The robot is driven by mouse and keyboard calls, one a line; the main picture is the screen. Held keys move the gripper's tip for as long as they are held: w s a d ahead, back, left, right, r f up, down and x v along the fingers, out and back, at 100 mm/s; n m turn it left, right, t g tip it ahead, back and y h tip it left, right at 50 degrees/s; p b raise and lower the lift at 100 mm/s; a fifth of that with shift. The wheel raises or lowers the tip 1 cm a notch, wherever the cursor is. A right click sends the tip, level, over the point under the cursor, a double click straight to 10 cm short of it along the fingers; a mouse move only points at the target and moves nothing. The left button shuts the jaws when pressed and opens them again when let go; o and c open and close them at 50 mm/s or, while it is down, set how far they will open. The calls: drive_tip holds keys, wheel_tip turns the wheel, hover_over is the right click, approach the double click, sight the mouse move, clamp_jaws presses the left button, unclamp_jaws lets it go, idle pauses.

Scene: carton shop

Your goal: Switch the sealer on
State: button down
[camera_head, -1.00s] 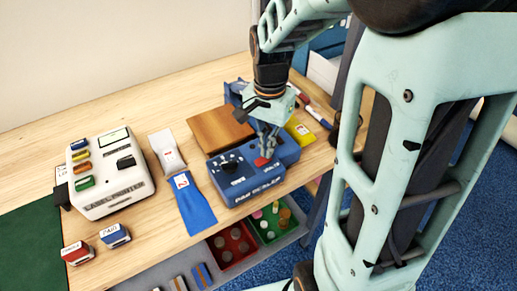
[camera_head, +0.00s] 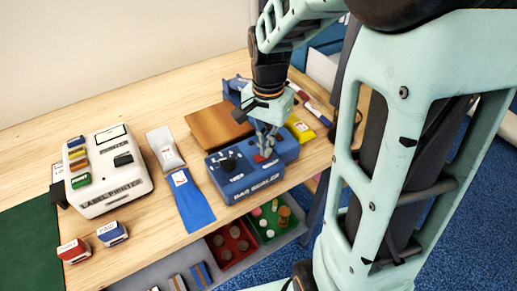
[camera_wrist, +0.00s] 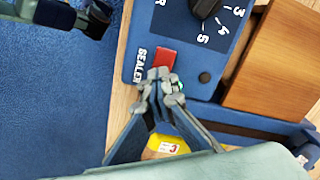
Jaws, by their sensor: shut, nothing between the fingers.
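The blue bag sealer (camera_head: 262,183) stands on the wooden bench, with a black dial (camera_head: 228,163) on its left half. Its red switch (camera_wrist: 163,57) lies by the "SEALER" label in the wrist view. My gripper (camera_head: 265,150) points down over the sealer's right half. In the wrist view my gripper (camera_wrist: 160,82) is shut and empty, its fingertips right beside the red switch and partly covering that area. I cannot tell whether they touch it. A small green light (camera_wrist: 181,85) shows beside the fingertips. A black button (camera_wrist: 204,77) sits nearby.
A white label printer (camera_head: 105,185) stands at left, with two stamps (camera_head: 112,233) before it. Bags (camera_head: 190,200) lie between printer and sealer. A wooden block (camera_head: 217,126) is behind the sealer, a yellow packet (camera_head: 300,128) to its right. Trays (camera_head: 232,247) sit below the front edge.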

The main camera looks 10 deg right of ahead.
drive_tip(key=shift+s, duration=0.1)
wheel_tip(320, 180, up, 7)
drive_tip(key=p, duration=0.5)
drive_tip(key=shift+p, duration=0.4)
drive_tip(key=shift+w+f, duration=0.1)
drive_tip(key=shift+w, duration=0.1)
